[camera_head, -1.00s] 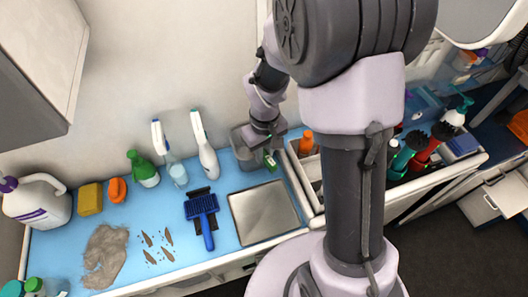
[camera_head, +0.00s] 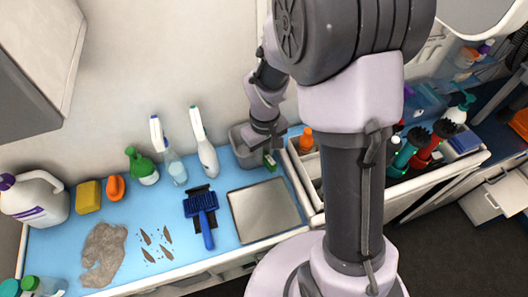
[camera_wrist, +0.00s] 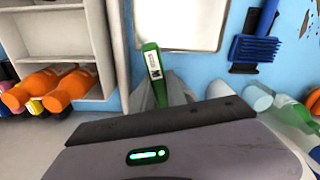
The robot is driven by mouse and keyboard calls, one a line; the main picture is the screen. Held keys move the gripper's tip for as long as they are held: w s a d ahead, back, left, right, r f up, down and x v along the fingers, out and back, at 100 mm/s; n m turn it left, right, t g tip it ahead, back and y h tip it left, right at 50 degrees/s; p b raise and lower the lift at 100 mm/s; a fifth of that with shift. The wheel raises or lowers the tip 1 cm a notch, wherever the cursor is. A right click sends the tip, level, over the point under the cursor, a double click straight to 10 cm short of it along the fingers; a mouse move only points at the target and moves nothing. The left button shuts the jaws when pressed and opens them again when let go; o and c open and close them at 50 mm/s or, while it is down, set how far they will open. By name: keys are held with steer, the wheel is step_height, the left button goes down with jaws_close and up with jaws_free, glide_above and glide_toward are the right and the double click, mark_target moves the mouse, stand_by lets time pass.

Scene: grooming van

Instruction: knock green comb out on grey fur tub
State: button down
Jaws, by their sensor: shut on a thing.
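My gripper (camera_head: 268,152) is shut on the green comb (camera_wrist: 153,62), at the back of the blue counter. In the head view only a small green part of the comb shows below the gripper. In the wrist view its green end sticks out past the jaws, towards the metal tray. The grey fur tub (camera_head: 239,148) stands against the wall, partly hidden behind my gripper. The comb is close to the tub's right front side; I cannot tell whether they touch.
A metal tray (camera_head: 262,212) lies in front of the tub. A white divided bin with an orange bottle (camera_head: 306,140) stands to the right. Spray bottles (camera_head: 205,150), a blue brush (camera_head: 202,212) and grey fur (camera_head: 103,255) are to the left.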

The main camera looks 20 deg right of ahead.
stand_by(0.4)
step_height(320, 180, up, 6)
steer(key=p, duration=0.5)
stand_by(0.6)
